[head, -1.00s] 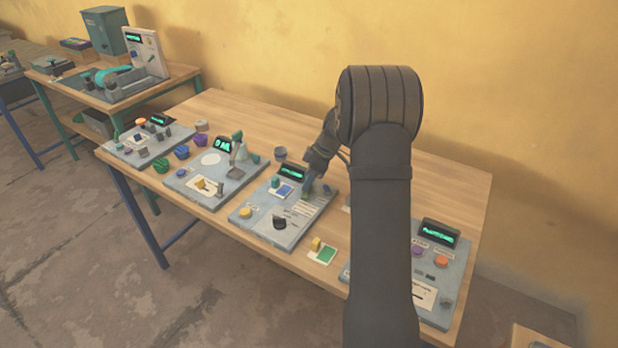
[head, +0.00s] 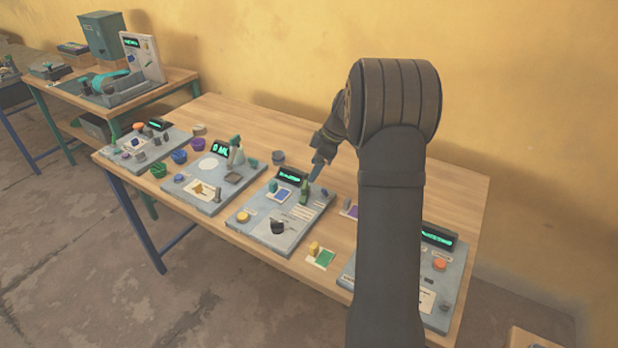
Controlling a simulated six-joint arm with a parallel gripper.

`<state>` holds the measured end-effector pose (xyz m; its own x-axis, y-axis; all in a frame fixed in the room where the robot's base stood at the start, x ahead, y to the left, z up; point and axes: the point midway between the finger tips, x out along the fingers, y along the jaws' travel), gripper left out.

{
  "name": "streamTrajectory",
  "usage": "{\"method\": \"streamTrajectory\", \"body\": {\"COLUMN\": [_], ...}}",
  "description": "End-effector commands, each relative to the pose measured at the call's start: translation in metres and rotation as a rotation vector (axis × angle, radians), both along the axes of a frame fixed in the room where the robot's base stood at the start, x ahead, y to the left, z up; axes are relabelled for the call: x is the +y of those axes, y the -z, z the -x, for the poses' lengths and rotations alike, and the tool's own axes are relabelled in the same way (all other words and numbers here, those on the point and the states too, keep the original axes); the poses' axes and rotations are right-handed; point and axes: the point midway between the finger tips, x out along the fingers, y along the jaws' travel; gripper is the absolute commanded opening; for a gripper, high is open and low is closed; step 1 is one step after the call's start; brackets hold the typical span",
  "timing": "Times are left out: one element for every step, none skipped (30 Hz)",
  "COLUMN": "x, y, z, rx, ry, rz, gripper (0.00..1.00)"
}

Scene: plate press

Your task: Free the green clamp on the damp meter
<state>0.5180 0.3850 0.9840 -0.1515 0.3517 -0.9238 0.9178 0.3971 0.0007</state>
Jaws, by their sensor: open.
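A small upright green piece (head: 304,192), which looks like the green clamp, stands at the right side of the middle grey panel (head: 262,232), just right of its lit display (head: 290,175). I cannot read the display, so I cannot confirm that this panel is the damp meter. My gripper (head: 315,174) is open and points down just above and to the right of the green piece. The fingers look apart from it, but they are too small to be sure. The panel also carries a dark knob (head: 277,227) and a yellow button (head: 243,217).
My arm covers part of the right-hand panel (head: 448,265). A panel with a beaker and scale (head: 210,187) stands to the left. The table's back strip (head: 255,120) is clear.

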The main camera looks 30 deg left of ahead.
Motion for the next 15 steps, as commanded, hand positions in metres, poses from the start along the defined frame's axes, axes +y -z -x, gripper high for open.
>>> {"method": "streamTrajectory", "body": {"x": [-0.005, -0.008, -0.011, -0.014, -0.016, -0.019, -0.022, -0.024, -0.026, -0.028, -0.029, -0.031, -0.033, -0.034, -0.035], "y": [-0.014, -0.021, -0.03, -0.036, -0.043, -0.051, -0.057, -0.062, -0.069, -0.074, -0.078, -0.082, -0.086, -0.088, -0.091], "z": [-0.003, -0.004, -0.006, -0.007, -0.008, -0.009, -0.01, -0.011, -0.012, -0.013, -0.013, -0.014, -0.014, -0.015, -0.015], "rx": [-0.003, -0.004, -0.003, -0.003, -0.003, -0.005, -0.003, -0.003, -0.002, -0.003, -0.003, -0.001, -0.001, -0.002, -0.001], "ry": [0.002, 0.002, 0.002, 0.002, 0.002, 0.002, 0.002, 0.002, 0.002, 0.001, 0.001, 0.0, 0.0, 0.001, 0.0], "rz": [-0.002, -0.002, -0.001, -0.001, -0.001, -0.001, 0.0, 0.0, 0.0, 0.0, 0.0, 0.001, 0.0, -0.001, 0.0], "gripper": [0.66, 0.66, 0.66, 0.66, 0.66, 0.66, 0.66, 0.66, 0.66, 0.66, 0.66, 0.66, 0.66, 0.66, 0.66]}}
